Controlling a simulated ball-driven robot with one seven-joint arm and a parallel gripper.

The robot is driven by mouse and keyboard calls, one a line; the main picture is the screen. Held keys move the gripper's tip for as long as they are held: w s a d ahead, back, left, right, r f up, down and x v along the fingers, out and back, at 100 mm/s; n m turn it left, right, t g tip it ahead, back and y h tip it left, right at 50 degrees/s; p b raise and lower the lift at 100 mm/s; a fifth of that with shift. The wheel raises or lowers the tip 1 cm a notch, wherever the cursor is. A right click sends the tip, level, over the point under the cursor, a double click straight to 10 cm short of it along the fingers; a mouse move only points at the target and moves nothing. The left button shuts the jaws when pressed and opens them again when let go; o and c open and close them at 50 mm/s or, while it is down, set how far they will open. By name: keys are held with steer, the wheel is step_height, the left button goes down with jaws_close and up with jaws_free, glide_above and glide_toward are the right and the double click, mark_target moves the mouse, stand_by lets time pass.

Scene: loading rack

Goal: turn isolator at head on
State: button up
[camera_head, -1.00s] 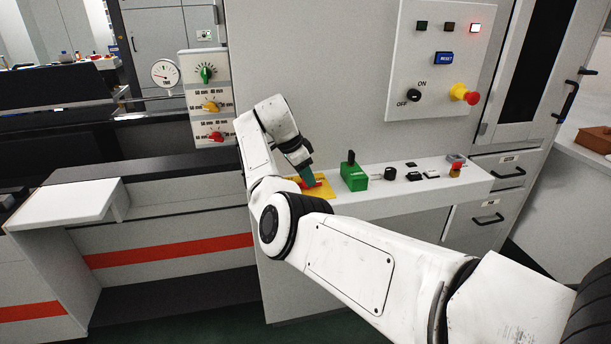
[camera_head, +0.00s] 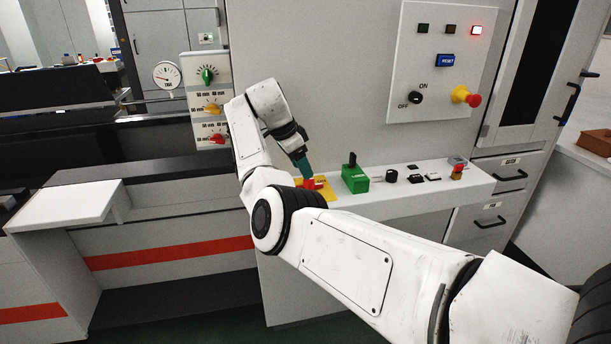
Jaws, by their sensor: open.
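A yellow plate (camera_head: 326,191) with a red handle (camera_head: 310,184) lies at the left end of the white ledge; it looks like a rotary isolator. My gripper (camera_head: 306,170) points down at the red handle from above, with its dark green fingers close over it. The gripper is open. Whether the fingers touch the handle, and which way the handle is turned, I cannot tell, as my fingers and arm cover part of it. A black ON/OFF knob (camera_head: 415,98) sits on the upright panel, apart from my gripper.
A green box with a black lever (camera_head: 355,178) stands just right of the yellow plate. A black knob (camera_head: 390,176) and small switches follow along the ledge (camera_head: 440,190). A red and yellow stop button (camera_head: 466,96) juts from the panel. Dials (camera_head: 208,76) stand at left.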

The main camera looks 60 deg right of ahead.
steer(key=v, duration=0.6)
stand_by(0.6)
